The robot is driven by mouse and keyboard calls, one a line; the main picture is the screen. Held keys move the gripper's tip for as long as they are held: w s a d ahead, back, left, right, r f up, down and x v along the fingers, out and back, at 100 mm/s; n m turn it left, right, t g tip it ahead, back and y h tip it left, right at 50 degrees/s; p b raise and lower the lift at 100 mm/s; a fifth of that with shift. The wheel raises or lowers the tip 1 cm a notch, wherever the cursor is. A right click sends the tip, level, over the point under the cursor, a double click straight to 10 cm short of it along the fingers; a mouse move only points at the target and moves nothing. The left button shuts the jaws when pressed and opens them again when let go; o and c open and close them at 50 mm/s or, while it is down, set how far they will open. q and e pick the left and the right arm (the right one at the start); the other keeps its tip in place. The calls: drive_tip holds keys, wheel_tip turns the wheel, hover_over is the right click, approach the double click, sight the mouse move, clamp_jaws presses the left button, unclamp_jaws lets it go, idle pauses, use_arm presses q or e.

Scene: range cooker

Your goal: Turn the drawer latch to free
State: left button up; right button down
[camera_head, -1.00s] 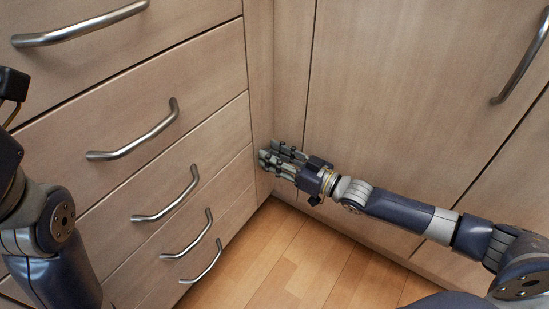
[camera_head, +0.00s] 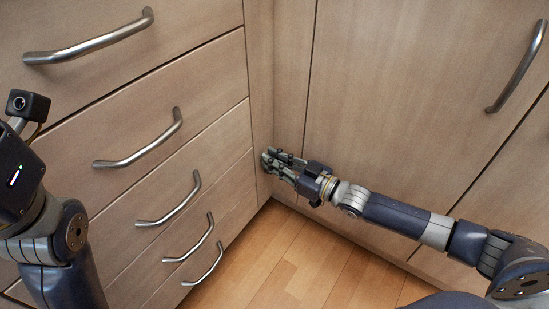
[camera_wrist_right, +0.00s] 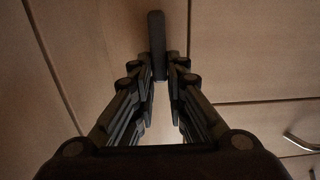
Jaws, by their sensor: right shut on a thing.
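The drawer latch (camera_wrist_right: 156,38) is a dark, narrow bar, upright in the right wrist view, against the pale wood front. My right gripper (camera_head: 266,160) is at the inner corner between the drawer stack and the cabinet door. In the right wrist view my right gripper (camera_wrist_right: 158,70) has its fingertips closed on the lower end of the latch. In the head view the fingers hide the latch. My left wrist shows at the left edge of the head view, but its fingers are out of the frame.
Several drawers with bar handles (camera_head: 140,142) fill the left side. A tall cabinet door (camera_head: 400,90) with a metal handle (camera_head: 518,68) stands on the right. The wood floor (camera_head: 285,262) below is clear.

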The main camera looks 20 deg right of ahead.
drive_tip(key=c, duration=1.6)
unclamp_jaws()
drive_tip(key=shift+s+d, duration=0.1)
drive_tip(key=v, duration=1.1)
drive_tip(key=shift+s+d, duration=0.25)
drive_tip(key=shift+s, duration=0.05)
